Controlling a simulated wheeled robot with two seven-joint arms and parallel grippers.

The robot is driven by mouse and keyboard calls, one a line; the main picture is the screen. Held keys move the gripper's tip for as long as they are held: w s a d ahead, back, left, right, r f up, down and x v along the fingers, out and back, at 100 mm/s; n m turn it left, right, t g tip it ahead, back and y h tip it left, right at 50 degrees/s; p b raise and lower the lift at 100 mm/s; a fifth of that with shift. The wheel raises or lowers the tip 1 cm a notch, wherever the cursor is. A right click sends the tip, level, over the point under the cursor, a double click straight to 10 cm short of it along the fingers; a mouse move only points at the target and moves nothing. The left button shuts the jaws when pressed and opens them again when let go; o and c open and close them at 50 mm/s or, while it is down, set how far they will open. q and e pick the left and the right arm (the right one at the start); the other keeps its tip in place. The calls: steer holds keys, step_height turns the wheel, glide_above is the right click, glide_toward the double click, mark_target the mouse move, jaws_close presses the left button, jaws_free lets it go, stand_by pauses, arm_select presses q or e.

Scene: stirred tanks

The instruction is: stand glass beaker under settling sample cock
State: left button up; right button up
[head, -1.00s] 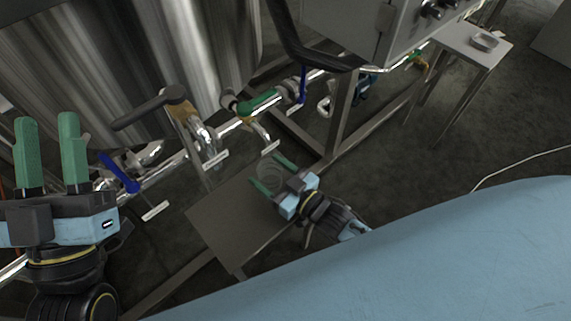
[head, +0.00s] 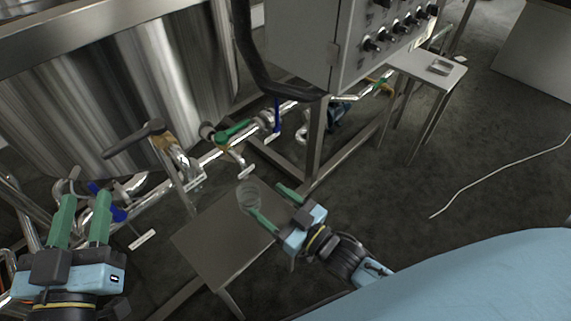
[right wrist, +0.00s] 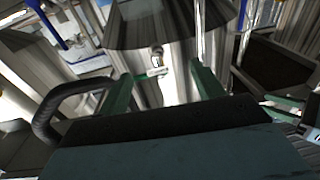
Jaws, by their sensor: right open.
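The clear glass beaker (head: 249,196) is on the low grey stand (head: 215,240), close below the spout of a cock with a green handle (head: 233,131). A small tag (head: 246,171) hangs by that spout; its writing is too small to read. My right gripper (head: 265,200) is open at the beaker's right side, its near fingertip close to or overlapping the glass; I cannot tell if they touch. In the right wrist view, its two green fingers (right wrist: 162,88) are apart and I cannot make out the beaker. My left gripper (head: 85,204) is open and empty at the left.
A steel tank (head: 120,90) fills the back left. Pipes with a black-handled valve (head: 135,140) and blue handles run along its base. A control box (head: 370,45) overhangs the frame at centre. A small side table (head: 425,65) stands back right. The floor at right is clear except a white cable.

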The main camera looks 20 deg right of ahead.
steer(key=s+r+m+t+h, duration=0.2)
steer(key=s+r, duration=0.1)
steer(key=r, duration=1.8)
steer(key=shift+d+r, duration=0.2)
steer(key=shift+d, duration=0.25)
